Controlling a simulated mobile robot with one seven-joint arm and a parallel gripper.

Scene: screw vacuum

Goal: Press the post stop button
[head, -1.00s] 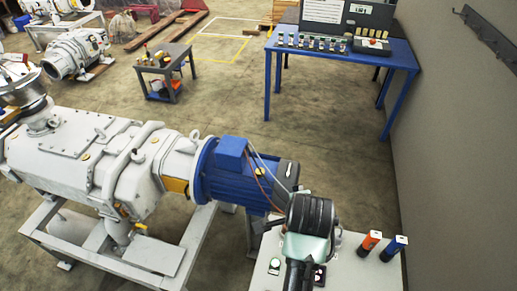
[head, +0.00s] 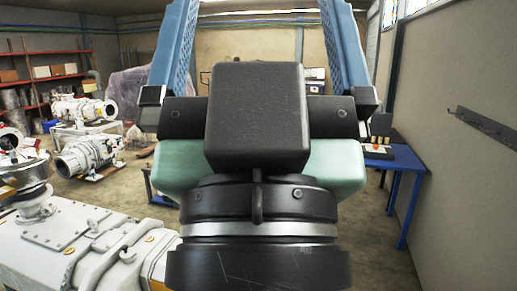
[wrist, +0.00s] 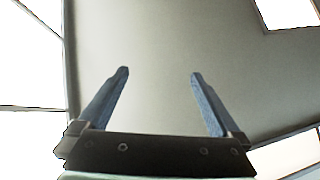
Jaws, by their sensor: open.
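My gripper (head: 262,25) fills the middle of the head view, pointing up, with its two blue fingers wide apart and nothing between them. The finger ends run out of the top of that view. In the wrist view my gripper (wrist: 160,73) is also open and empty, facing a plain pale surface. I cannot make out the post stop button in either view. The white panel with buttons seen earlier at the lower right does not show now.
A blue table (head: 408,160) with small items stands at the right, partly hidden behind my gripper. A grey wall (head: 465,170) with a dark hook rail (head: 487,127) runs along the right. The grey-white vacuum pump (head: 80,250) is at the lower left. Open floor lies beyond.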

